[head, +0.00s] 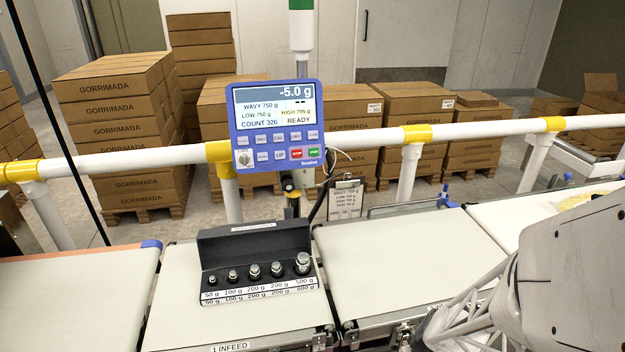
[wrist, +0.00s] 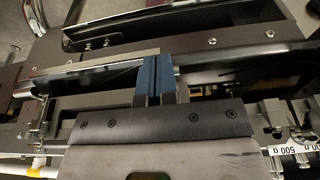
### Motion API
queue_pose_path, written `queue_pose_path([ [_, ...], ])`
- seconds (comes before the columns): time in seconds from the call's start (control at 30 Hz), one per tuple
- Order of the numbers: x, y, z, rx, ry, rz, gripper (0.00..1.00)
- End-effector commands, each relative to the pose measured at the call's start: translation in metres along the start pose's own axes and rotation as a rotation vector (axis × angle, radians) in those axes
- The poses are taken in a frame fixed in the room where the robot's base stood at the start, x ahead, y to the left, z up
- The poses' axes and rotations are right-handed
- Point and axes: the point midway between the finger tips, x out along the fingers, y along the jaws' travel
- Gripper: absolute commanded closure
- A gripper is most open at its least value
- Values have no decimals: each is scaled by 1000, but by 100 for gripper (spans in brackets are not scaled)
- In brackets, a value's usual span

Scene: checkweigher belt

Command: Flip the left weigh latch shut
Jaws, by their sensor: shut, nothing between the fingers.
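Metal latch hardware (head: 404,332) shows on the front edge of the weigh belt (head: 400,262) in the head view, beside my arm. More small metal fittings (head: 320,341) sit at the front corner of the infeed belt. I cannot tell which is the left weigh latch or how far it stands open. In the wrist view my gripper (wrist: 155,82) has its two blue fingertips together, with nothing between them. The fingertips are over a dark metal frame with a long edge; I cannot tell whether they touch it. In the head view my arm hides the fingertips.
A black case of weights (head: 258,262) stands on the infeed belt (head: 185,300). A blue display (head: 278,125) on the white rail (head: 355,138) reads -5.0 g and READY. A clipboard (head: 345,200) hangs behind the belts. Stacked cartons (head: 120,130) stand beyond the rail.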

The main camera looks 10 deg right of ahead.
Motion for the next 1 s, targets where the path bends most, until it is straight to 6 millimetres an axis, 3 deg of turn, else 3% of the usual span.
queue_pose_path([
  [0.5, -63, 1, -4, -3, 13, 5, 100],
  [1.0, -70, 1, -4, -4, 12, 5, 100],
])
